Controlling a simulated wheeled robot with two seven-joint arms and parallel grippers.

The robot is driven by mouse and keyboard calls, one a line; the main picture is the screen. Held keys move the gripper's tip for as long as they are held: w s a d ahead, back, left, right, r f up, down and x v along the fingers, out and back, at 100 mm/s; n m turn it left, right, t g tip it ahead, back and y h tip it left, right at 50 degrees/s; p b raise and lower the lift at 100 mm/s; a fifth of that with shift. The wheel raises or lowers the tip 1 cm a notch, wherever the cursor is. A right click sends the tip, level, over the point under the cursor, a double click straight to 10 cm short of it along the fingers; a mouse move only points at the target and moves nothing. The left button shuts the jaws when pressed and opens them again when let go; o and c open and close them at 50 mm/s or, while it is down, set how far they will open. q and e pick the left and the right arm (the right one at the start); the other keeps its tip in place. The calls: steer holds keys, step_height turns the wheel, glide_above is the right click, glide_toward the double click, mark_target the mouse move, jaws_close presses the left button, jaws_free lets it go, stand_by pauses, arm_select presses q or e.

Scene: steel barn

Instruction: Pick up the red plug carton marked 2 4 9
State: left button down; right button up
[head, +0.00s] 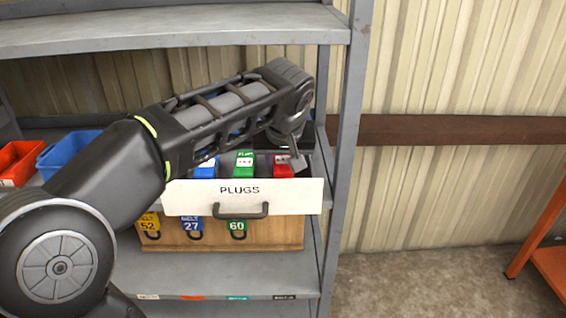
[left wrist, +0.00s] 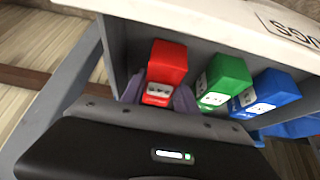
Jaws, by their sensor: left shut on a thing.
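The red plug carton (head: 284,168) stands at the right end of an open drawer marked PLUGS (head: 290,197). It also shows in the left wrist view (left wrist: 167,62), with a white label whose digits are too small to read. My left gripper (head: 297,163) reaches down into the drawer at the red carton. In the left wrist view its fingers (left wrist: 160,100) are on both sides of the carton and shut on it. The carton still appears to be inside the drawer. My right gripper is not in view.
A green carton (head: 243,163) and a blue carton (head: 205,169) stand left of the red one in the drawer. A grey shelf post (head: 345,160) rises close on the right. An upper shelf (head: 180,28) lies above my arm. Blue (head: 66,150) and orange bins (head: 18,160) are at left.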

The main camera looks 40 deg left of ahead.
mark_target(283, 160)
arm_select(q)
steer(key=shift+r, duration=0.6)
step_height(283, 160, up, 9)
steer(key=shift+p, duration=0.5)
